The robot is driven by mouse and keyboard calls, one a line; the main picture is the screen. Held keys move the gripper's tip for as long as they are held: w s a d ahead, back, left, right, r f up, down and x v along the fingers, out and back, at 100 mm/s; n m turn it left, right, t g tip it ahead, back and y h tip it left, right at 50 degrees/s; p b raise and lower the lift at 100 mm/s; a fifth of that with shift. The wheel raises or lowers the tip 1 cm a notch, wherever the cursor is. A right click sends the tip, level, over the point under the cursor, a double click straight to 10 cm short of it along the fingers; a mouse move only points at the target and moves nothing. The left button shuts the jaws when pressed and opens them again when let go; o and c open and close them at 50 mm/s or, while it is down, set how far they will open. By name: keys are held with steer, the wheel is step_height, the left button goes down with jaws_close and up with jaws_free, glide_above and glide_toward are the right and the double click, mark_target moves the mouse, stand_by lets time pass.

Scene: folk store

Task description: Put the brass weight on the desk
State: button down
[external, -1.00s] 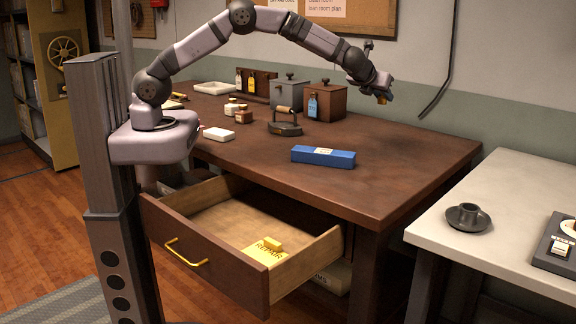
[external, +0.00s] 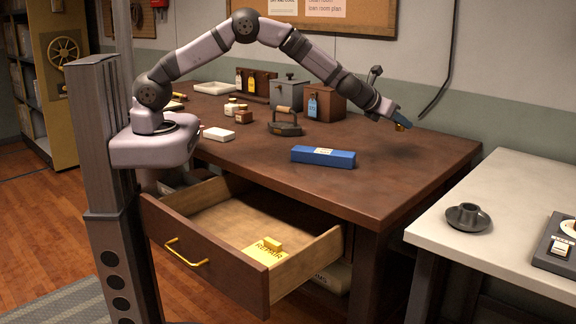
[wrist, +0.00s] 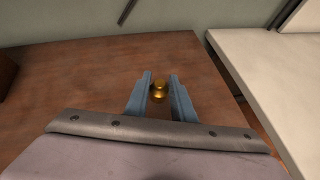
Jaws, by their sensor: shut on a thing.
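The brass weight (wrist: 159,91) is a small golden knobbed piece between my gripper's blue fingers in the wrist view. My gripper (external: 404,122) is shut on it. In the external view the weight (external: 400,127) shows just below the fingertips, over the right back part of the brown desk (external: 400,172). It appears to be held above the desk top; the exact gap is hard to tell. The wrist view shows bare desk (wrist: 85,75) around and beyond the fingers.
A blue box (external: 323,156) lies near the desk's front edge. The drawer (external: 205,225) is open, with a yellow sign inside. A white table (external: 510,190) stands to the right, past a gap.

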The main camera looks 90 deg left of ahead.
mark_target(397, 149)
steer(key=shift+f, duration=2.85)
steer(key=shift+f, duration=0.2)
steer(key=c, duration=1.5)
jaws_free()
steer(key=shift+s+r, duration=0.1)
steer(key=shift+r, duration=0.15)
steer(key=b+v, duration=0.1)
steer(key=v, duration=1)
steer(key=shift+s+d+r, duration=0.2)
steer(key=shift+s, duration=0.05)
